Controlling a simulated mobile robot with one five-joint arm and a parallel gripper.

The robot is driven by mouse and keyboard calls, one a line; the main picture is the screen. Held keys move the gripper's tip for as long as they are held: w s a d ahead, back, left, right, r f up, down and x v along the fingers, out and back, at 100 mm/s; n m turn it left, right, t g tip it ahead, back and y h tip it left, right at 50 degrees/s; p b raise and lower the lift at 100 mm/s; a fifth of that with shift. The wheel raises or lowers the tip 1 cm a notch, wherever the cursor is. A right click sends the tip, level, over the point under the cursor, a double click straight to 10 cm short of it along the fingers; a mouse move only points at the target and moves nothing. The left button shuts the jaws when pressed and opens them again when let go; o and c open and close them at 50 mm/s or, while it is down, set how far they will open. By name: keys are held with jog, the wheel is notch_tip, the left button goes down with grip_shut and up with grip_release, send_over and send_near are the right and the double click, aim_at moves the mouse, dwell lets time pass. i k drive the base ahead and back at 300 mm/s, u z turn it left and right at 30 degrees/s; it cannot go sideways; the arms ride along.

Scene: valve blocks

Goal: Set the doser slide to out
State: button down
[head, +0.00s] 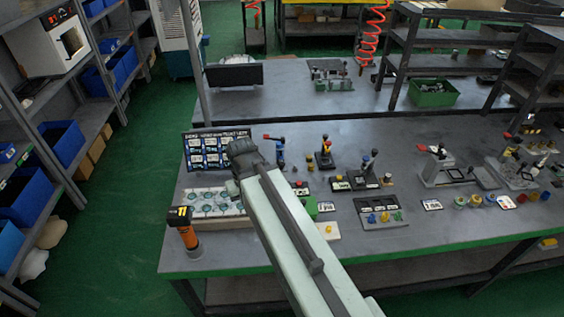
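Several small valve and fixture blocks stand on the grey workbench (290,245). I cannot tell for certain which one is the doser, and its slide position is too small to read. A grey fixture with a dark upright handle (440,165) stands to the right, and a similar pale fixture (513,172) is farther right. My arm reaches up from the bottom edge over the left half of the bench. Its dark end (245,157) is above the bench near a board of pictures; the fingers cannot be made out.
A blue valve with a red lever (279,150) and a black-and-yellow valve (325,155) stand behind my arm. An orange-and-black tool (185,230) stands at the bench's left edge. A dark tray with coloured knobs (381,208) lies in front. The front right bench edge is clear.

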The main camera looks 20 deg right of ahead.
aim_at(282, 166)
jog(key=u, duration=2.55)
jog(key=k, duration=0.75)
jog(key=z, duration=0.9)
jog(key=i, duration=1)
